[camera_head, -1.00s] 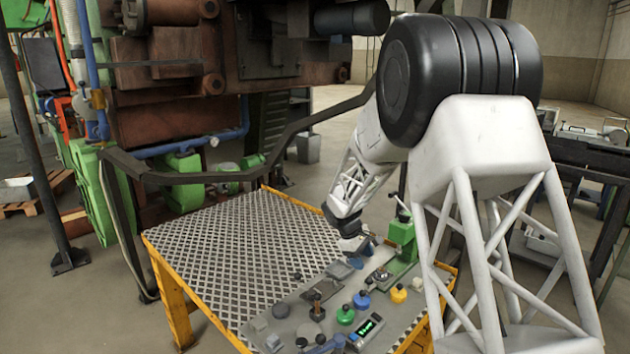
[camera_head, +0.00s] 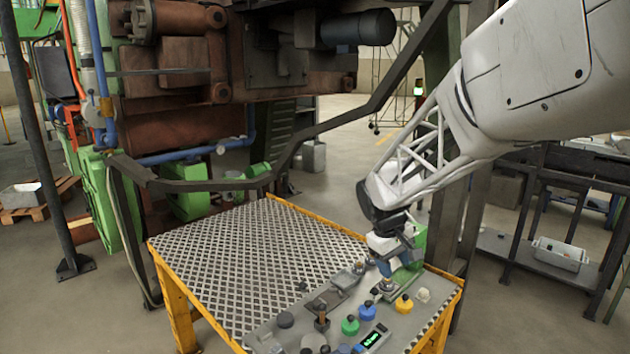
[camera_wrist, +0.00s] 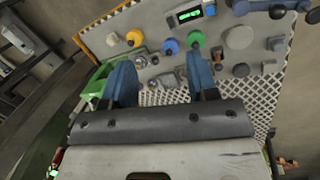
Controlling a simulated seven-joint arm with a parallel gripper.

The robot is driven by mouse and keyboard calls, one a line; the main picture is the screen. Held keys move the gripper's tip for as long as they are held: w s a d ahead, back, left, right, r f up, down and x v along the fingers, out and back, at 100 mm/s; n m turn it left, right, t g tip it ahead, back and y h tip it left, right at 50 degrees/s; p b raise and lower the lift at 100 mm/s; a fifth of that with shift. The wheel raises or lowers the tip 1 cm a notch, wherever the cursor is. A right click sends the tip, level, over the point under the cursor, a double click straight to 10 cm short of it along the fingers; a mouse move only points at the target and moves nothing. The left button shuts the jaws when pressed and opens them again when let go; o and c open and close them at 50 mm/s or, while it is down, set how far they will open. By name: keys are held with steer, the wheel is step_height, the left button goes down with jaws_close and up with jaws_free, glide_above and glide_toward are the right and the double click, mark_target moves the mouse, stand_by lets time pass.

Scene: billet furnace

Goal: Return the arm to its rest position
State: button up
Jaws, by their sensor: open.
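My gripper (camera_head: 385,268) is above the right side of the table, near a green device (camera_head: 415,245) that it partly covers in the head view. In the wrist view its two blue fingers (camera_wrist: 160,84) stand wide apart with nothing held between them. Below and beyond them lies the grey mat (camera_wrist: 235,65) with several small items. My arm reaches in from the upper right of the head view.
The table (camera_head: 235,250) has a patterned metal top, clear at its left and back. Blue (camera_head: 366,311), green (camera_head: 350,326) and yellow (camera_head: 403,304) knobs and a display device (camera_head: 373,337) sit on the mat. A dark rail (camera_head: 215,185) runs behind. A rack (camera_head: 545,195) stands right.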

steer(key=s+r+m+t+y, duration=0.1)
steer(key=s+r+m, duration=0.1)
steer(key=s, duration=1.4)
steer(key=s+r+m+t+y, duration=0.1)
steer(key=s+m, duration=0.3)
steer(key=s, duration=1.2)
steer(key=shift+r+y, duration=0.4)
steer(key=shift+r, duration=0.15)
stand_by(1.0)
